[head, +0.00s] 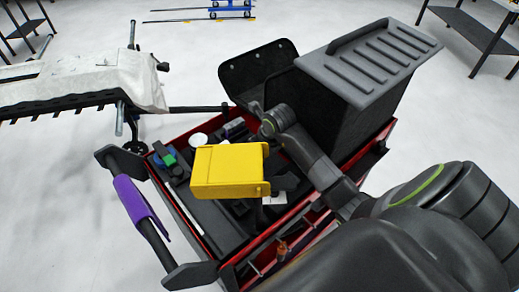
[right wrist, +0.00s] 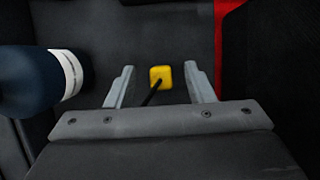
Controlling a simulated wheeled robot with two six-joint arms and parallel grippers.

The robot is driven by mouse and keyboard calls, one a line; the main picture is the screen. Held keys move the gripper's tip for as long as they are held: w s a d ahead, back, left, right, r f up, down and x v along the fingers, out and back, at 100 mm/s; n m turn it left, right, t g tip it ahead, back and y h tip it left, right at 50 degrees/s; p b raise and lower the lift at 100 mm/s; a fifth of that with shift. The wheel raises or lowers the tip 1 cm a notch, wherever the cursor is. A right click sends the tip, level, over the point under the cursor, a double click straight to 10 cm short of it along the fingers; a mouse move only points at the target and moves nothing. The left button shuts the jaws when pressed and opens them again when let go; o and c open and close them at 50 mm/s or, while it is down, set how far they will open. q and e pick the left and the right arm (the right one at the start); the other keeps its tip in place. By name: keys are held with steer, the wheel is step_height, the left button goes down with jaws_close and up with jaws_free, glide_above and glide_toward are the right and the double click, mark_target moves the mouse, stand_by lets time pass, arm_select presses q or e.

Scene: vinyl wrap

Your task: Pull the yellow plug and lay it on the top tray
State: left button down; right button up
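In the right wrist view a small yellow plug (right wrist: 161,77), a rounded square with a dark stem or cable running down-left, shows between the fingers of my right gripper (right wrist: 160,84). The gripper is open, with a gap on both sides of the plug. In the head view my right arm reaches in from the right over the cart; its fingers cannot be made out. The top tray (head: 208,214) is dark with a red rim and holds several items. The small plug is not distinguishable in the head view. My left gripper is in neither view.
A large yellow box (head: 228,170) appears over the tray's middle. A black bin (head: 330,110) with a grey ribbed lid (head: 370,60) stands at the back right. A purple-wrapped handle (head: 141,208) sticks out left. A dark bottle (right wrist: 35,82) lies left of the fingers.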

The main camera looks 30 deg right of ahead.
steer(key=shift+r, duration=0.1)
steer(key=a+p+v, duration=0.1)
steer(key=p+v, duration=1.3)
steer(key=v, duration=0.3)
steer(key=shift+s+d, duration=0.15)
steer(key=shift+d, duration=0.3)
